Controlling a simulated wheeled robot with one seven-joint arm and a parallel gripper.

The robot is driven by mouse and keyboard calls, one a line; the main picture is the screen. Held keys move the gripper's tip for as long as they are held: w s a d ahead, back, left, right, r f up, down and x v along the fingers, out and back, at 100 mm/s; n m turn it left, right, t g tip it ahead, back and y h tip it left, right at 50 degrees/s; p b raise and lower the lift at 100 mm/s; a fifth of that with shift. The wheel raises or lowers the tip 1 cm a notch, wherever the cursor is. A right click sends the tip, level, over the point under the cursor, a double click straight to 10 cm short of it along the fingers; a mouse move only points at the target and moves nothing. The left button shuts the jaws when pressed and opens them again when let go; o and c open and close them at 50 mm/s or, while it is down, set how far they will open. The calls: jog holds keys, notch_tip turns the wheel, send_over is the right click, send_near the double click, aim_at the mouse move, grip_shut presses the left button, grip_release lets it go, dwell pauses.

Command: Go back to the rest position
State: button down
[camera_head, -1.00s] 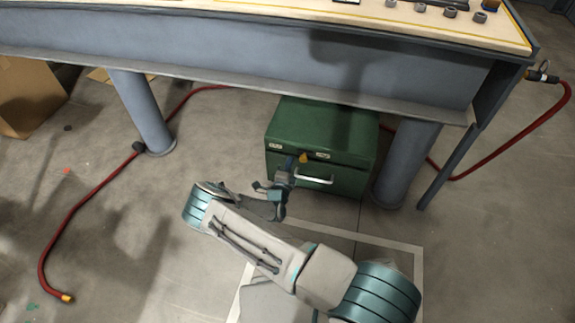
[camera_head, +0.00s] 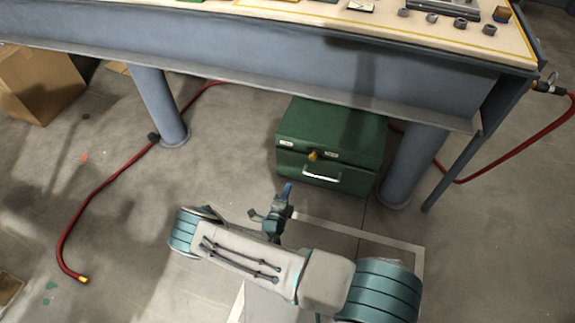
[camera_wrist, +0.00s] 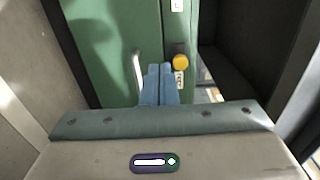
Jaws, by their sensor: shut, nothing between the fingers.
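My gripper (camera_head: 287,190) is in front of the green cabinet (camera_head: 335,128) in the head view, apart from it. In the wrist view my gripper's blue fingers (camera_wrist: 159,72) are together, with nothing between them. The cabinet stands on the floor under the workbench, and its front is closed. Its silver handle (camera_head: 322,174) and yellow knob (camera_head: 313,155) show in the head view. In the wrist view the handle (camera_wrist: 138,70) and the knob (camera_wrist: 180,62) appear beyond the fingers.
The workbench (camera_head: 250,52) stands above, with thick legs at left (camera_head: 160,105) and right (camera_head: 412,165). A red hose (camera_head: 95,190) runs over the floor. A cardboard box (camera_head: 40,82) stands at far left. The floor left of my arm is mostly clear.

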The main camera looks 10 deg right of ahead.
jog(key=shift+s, duration=0.1)
jog(key=s+d+r+m+g+h+p, duration=0.25)
jog(key=r+m+g+p, duration=0.25)
jog(key=r+m, duration=0.6)
jog(key=s+d+r+m+g+h+p, duration=0.1)
jog(key=d+r+m+g+p, duration=0.55)
jog(key=r, duration=0.95)
jog(key=s+d+r+m+g+h+p, duration=0.1)
jog(key=s+r+m+g+h+p, duration=0.2)
jog(key=r+m, duration=0.85)
jog(key=s+r+m+y+p, duration=0.4)
jog(key=s+r+m+p, duration=0.1)
jog(key=r, duration=0.8)
jog(key=s+r+m+y+p, duration=0.5)
jog(key=r+m, duration=0.3)
jog(key=r, duration=0.5)
jog(key=s+r+m+y+p, duration=0.4)
jog(key=s+r+m+p, duration=0.2)
jog(key=r, duration=0.7)
jog(key=shift+s+a+r+m+t+p, duration=0.15)
jog(key=shift+a+r+m+t+p, duration=0.2)
jog(key=shift+m+p, duration=0.45)
jog(key=shift+y, duration=0.25)
